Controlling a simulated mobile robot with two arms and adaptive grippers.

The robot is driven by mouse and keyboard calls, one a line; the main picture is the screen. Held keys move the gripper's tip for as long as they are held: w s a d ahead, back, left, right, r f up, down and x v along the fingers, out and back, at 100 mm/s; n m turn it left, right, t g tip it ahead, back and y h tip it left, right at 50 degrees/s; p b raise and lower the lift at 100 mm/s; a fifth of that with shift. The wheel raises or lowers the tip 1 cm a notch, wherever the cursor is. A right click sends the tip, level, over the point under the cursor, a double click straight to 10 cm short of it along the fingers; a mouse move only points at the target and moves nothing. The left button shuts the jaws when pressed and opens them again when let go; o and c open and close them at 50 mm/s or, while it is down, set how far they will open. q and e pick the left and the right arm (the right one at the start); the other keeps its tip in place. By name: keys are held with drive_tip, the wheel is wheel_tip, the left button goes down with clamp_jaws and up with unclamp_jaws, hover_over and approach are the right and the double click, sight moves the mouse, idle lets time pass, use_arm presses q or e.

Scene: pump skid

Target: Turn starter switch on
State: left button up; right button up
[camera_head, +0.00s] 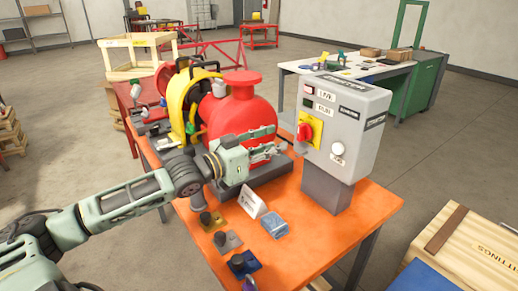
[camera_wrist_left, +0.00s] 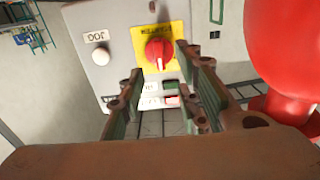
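The grey starter box (camera_head: 345,120) stands on a post on the orange table. Its starter switch is a red rotary knob (camera_head: 305,131) on a yellow plate (camera_head: 316,128). My left gripper (camera_head: 281,143) is just left of the knob, pointing at it, with fingers apart. In the left wrist view the box appears upside down, and the red knob (camera_wrist_left: 158,51) shows beyond the gap between the open fingers (camera_wrist_left: 158,72). The fingers hold nothing; whether they touch the knob I cannot tell. My right gripper is not in view.
The red pump (camera_head: 240,118) is close behind my left gripper. A white button (camera_head: 338,148) is on the box below and right of the knob. A wooden crate (camera_head: 470,245) is at right.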

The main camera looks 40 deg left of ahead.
use_arm(q)
drive_tip(key=shift+v, duration=2.05)
